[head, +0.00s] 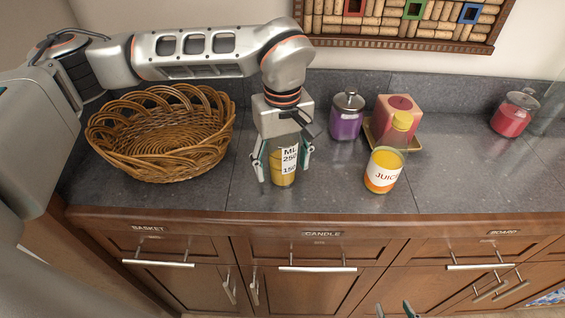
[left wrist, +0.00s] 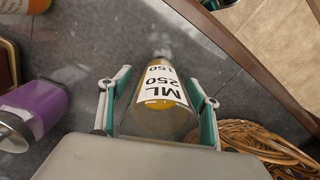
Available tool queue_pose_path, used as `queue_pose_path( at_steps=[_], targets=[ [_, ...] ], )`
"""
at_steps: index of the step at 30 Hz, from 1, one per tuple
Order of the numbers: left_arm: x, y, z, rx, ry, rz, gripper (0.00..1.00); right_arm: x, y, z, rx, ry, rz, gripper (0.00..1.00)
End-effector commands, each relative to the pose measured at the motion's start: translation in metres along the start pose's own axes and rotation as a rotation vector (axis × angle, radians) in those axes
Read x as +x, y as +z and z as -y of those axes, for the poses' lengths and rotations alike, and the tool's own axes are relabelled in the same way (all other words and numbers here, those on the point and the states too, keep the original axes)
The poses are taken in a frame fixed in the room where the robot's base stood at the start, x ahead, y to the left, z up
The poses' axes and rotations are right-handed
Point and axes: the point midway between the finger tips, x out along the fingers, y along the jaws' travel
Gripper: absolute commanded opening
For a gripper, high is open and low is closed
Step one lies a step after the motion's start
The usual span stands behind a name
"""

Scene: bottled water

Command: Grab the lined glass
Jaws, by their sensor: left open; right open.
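The lined glass (head: 284,170) is a clear glass with a white label marked "ML 250 150" and yellow contents. It stands upright on the grey counter. My left gripper (head: 282,164) is open and reaches down from above, with its fingers on either side of the glass. In the left wrist view the glass (left wrist: 160,95) lies between the two open fingers (left wrist: 160,108); I cannot tell whether they touch it. My right gripper (head: 395,310) shows only its fingertips at the bottom edge of the head view, apart and empty, in front of the cabinets.
A wicker basket (head: 160,133) stands left of the glass. A purple jar (head: 346,117) is behind it to the right. A red jar (head: 514,113) is far right.

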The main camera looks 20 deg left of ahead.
Motion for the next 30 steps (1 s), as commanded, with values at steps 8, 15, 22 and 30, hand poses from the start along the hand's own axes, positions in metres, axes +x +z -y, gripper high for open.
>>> queue_pose_path(
  at_steps=[8,15,22,30],
  targets=[
    [-0.0005,-0.0001,-0.0002,0.000,0.001,0.000,0.34,0.0000,0.0001,-0.0001,0.000,0.000,0.000,0.42],
    [-0.0012,-0.0003,-0.0004,0.000,0.002,-0.001,0.11,0.0000,0.0000,-0.0001,0.000,0.000,0.000,0.42],
    [-0.0014,-0.0003,-0.0005,0.000,0.002,-0.001,0.11,0.0000,-0.0002,-0.0001,0.000,0.000,0.000,0.42],
    [-0.0077,-0.0007,-0.0008,0.000,0.003,-0.002,0.11,0.0001,-0.0003,-0.0001,0.000,0.000,-0.001,0.42]
  ],
)
